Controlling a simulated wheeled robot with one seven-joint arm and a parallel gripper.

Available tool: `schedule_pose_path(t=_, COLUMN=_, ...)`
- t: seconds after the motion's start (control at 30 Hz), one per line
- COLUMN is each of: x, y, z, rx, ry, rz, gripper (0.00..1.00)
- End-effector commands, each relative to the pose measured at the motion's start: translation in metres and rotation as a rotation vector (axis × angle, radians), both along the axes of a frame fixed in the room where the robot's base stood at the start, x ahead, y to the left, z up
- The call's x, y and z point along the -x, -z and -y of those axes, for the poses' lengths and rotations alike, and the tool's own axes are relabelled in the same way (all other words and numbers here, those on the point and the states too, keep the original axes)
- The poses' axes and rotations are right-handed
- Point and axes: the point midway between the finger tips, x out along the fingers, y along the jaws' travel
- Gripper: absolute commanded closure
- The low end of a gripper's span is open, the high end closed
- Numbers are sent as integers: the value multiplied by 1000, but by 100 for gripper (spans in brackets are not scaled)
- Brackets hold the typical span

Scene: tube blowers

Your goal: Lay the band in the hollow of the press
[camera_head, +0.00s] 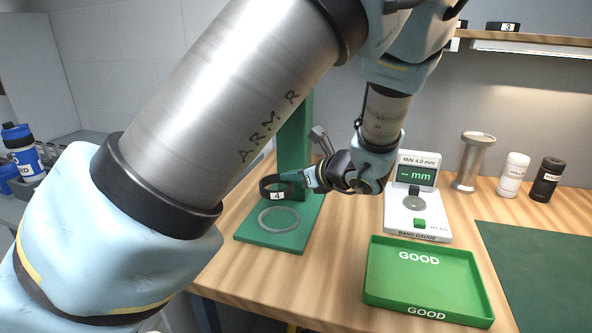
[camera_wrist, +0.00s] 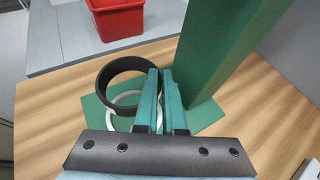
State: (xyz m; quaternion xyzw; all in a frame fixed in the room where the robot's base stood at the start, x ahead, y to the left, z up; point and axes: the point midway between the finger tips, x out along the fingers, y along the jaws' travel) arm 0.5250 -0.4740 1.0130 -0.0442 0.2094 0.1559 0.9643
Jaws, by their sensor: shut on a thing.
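The band is a black ring with a white label "4" (camera_head: 277,196). My gripper (camera_head: 308,178) is shut on its right side and holds it above the press. The wrist view shows the band (camera_wrist: 102,98) at the left of my fingertips (camera_wrist: 159,76). The press has a green base plate (camera_head: 252,236) and a tall green column (camera_head: 294,140). A pale grey ring (camera_head: 279,228) on the plate marks the hollow. The band hangs over the far part of this ring, apart from it. In the wrist view, the band and fingers partly hide the pale ring (camera_wrist: 113,112).
A green "GOOD" tray (camera_head: 425,310) and a band gauge (camera_head: 417,225) stand to the right. Behind them are a metal stand (camera_head: 471,165), a white bottle (camera_head: 513,175) and a black bottle (camera_head: 545,180). The press column (camera_wrist: 220,60) rises close to my fingers. A red bin (camera_wrist: 117,18) stands beyond.

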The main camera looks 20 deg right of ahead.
Motion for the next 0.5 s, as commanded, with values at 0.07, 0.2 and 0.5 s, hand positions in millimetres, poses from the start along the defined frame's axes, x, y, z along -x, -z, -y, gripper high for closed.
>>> schedule_pose_path(t=0.07, x=0, y=0, z=0, rx=0, ry=0, rz=0, gripper=100)
schedule_pose_path(t=0.2, x=0, y=0, z=0, rx=0, ry=0, rz=0, gripper=100)
schedule_pose_path(t=0.5, x=-1, y=-5, z=1, rx=-11, ry=-39, rz=-1, gripper=100)
